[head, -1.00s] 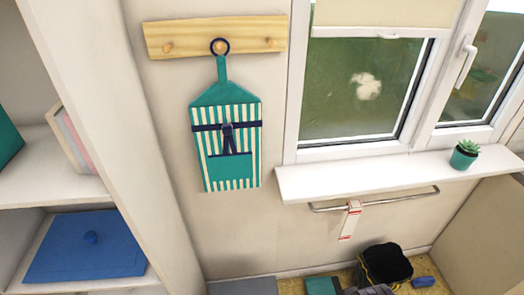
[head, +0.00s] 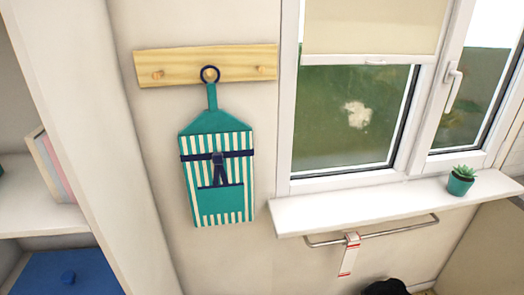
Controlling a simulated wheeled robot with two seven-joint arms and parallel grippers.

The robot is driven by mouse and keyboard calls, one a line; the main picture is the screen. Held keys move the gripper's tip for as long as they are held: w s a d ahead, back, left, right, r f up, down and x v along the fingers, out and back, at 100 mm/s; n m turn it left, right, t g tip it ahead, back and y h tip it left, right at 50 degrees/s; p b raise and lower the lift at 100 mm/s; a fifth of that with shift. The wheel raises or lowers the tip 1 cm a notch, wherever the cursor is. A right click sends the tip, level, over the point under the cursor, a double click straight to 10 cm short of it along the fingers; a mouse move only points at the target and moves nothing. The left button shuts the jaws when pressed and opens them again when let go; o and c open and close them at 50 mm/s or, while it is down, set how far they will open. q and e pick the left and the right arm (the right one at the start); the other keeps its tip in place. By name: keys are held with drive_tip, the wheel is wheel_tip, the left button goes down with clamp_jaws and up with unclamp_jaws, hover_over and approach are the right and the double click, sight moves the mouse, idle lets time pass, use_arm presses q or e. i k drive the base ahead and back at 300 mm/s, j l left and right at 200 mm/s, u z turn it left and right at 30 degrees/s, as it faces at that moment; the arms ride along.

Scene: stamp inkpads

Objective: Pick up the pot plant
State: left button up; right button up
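The pot plant (head: 461,181) is a small green succulent in a teal pot. It stands upright near the right end of the white windowsill (head: 350,207), in the right part of the head view. Neither of my grippers shows in this view, and nothing touches the plant.
A metal rail (head: 398,231) with a red-and-white tag (head: 349,255) runs under the sill. A striped apron-like bag (head: 217,170) hangs from a wooden peg board (head: 205,64). White shelves (head: 45,222) stand at the left. A black object (head: 386,287) lies low below the sill.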

sight(461, 179)
drive_tip(key=z, duration=1.4)
drive_tip(key=u, duration=0.25)
drive_tip(key=i+l+u, duration=0.15)
drive_tip(key=u, duration=0.25)
drive_tip(key=l+u, duration=0.25)
drive_tip(key=u, duration=0.2)
drive_tip(key=i+l+u, duration=0.1)
drive_tip(key=l+u, duration=0.3)
drive_tip(key=j, duration=0.1)
